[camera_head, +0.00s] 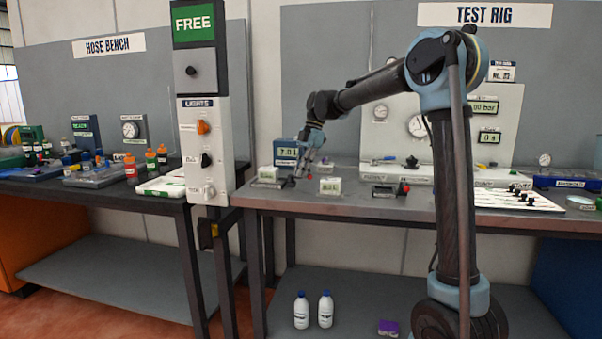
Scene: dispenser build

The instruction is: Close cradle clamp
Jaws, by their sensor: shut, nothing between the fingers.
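My gripper (303,172) is shut and empty, pointing down over the left part of the test rig bench. A small dark cradle-like holder (266,184) stands to its left, with a pale device (268,174) in or on it. Another pale device with a green display (330,186) stands just right of my gripper. A dark unit with a red knob (385,192) sits further right. I cannot tell for sure which of these is the cradle clamp, nor its lever position. At this size I cannot tell whether the fingertips touch anything.
A blue digital readout (287,153) stands behind my gripper. A white block with a black knob (412,163) is at the back. A white panel with black knobs (518,198) lies to the right. A switch column (204,140) rises left of the bench (300,202). The front strip is clear.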

